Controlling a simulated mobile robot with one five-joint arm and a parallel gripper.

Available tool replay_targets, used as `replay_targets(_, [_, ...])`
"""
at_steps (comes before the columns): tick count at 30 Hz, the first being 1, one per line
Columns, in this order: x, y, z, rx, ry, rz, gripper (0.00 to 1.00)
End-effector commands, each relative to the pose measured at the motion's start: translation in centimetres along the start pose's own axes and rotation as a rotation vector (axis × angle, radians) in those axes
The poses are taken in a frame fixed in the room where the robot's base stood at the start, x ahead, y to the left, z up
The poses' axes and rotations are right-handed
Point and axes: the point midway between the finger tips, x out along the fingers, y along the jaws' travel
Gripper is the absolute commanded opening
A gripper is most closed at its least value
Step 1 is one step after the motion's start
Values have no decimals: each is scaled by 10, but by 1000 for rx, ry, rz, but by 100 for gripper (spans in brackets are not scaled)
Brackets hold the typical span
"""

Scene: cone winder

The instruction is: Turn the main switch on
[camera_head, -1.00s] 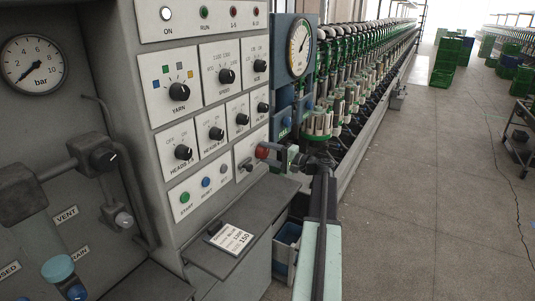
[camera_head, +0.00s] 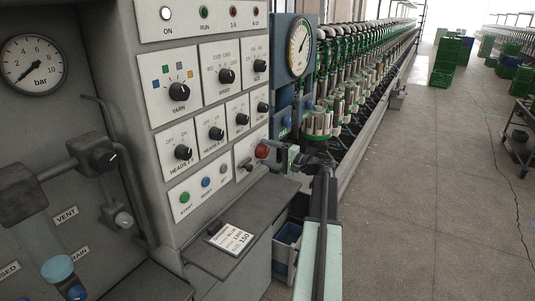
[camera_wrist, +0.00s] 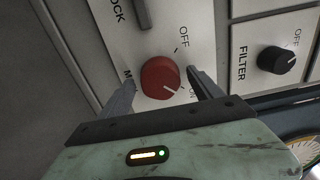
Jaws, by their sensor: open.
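The main switch is a red round knob (camera_wrist: 160,77) on a pale panel plate. Its white pointer mark is turned toward the ON label (camera_wrist: 192,95) at lower right, away from the OFF label (camera_wrist: 183,37). In the head view the red knob (camera_head: 262,151) shows at the lower right of the control panel. My gripper (camera_wrist: 160,79) is open, with one finger on each side of the knob and its tips close to the plate. I cannot tell whether either finger touches the knob. In the head view my gripper (camera_head: 273,148) reaches the knob from the right.
A black FILTER knob (camera_wrist: 276,60) sits right of the switch in the wrist view. A grey shelf (camera_head: 262,205) with a paper card (camera_head: 230,238) juts out below the panel. A row of spindles (camera_head: 345,100) runs behind. The floor at right (camera_head: 420,200) is open.

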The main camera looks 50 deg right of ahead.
Motion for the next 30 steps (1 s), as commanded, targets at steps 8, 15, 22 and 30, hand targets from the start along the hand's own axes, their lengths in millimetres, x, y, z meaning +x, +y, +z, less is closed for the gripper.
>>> replay_targets(8, [-52,0,0,0,3,0,74])
replay_targets(15, [-74,0,0,0,1,0,74])
replay_targets(22, [-74,0,0,0,1,0,74])
replay_targets(30, [-74,0,0,0,1,0,74])
